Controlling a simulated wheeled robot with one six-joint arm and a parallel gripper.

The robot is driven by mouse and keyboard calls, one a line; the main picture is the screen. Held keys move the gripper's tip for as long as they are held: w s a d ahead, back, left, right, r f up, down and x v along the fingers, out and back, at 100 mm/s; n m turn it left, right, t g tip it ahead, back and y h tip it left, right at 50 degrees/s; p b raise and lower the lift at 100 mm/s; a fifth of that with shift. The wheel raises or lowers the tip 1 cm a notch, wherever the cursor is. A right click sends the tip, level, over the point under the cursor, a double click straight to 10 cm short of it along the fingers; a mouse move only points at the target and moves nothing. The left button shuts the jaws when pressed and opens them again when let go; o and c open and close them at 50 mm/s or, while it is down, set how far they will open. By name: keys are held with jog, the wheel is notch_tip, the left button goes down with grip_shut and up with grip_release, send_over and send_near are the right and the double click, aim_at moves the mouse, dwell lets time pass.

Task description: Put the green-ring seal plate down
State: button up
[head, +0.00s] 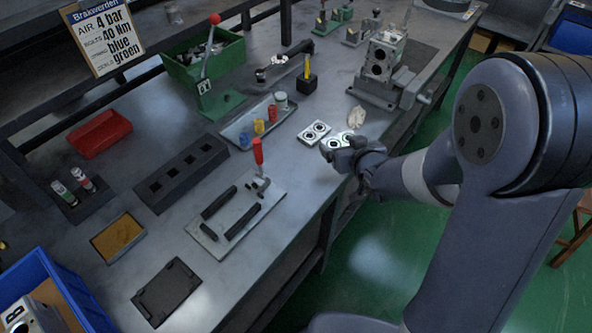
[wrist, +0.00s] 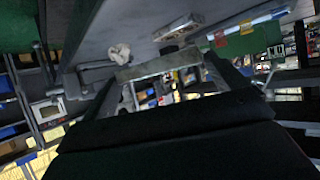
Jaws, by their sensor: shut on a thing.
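My gripper (head: 352,146) is at the right edge of the workbench, shut on the green-ring seal plate (head: 334,142). The plate is a small pale plate with ring-shaped openings, one with a green tint. In the wrist view the held plate (wrist: 158,67) shows as a grey bar across the fingers. It appears to be over the bench edge; I cannot tell whether it touches the bench. A second pale plate with two dark rings (head: 314,132) lies on the bench just left of it, and also shows in the wrist view (wrist: 180,25).
A crumpled cloth (head: 356,117) lies just behind my gripper. A tray with coloured cylinders (head: 243,132) and a black block with a yellow tool (head: 307,82) stand to the left. A metal valve block (head: 383,62) is in a vise behind. Bare bench (head: 290,165) lies left-front of the plates.

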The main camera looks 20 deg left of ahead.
aim_at(300, 174)
jog(key=s+a+r+n+g+y+b, duration=0.2)
jog(key=s+a+r+n, duration=0.1)
jog(key=a, duration=0.7)
jog(key=shift+s+a+r+y, duration=0.2)
jog(key=shift+s+a+y, duration=0.1)
jog(key=shift+s, duration=0.45)
jog(key=shift+f+b, duration=2.3)
jog(key=shift+f, duration=2.5)
jog(key=shift+f, duration=0.15)
jog(key=o, duration=1)
jog(key=shift+f, duration=0.1)
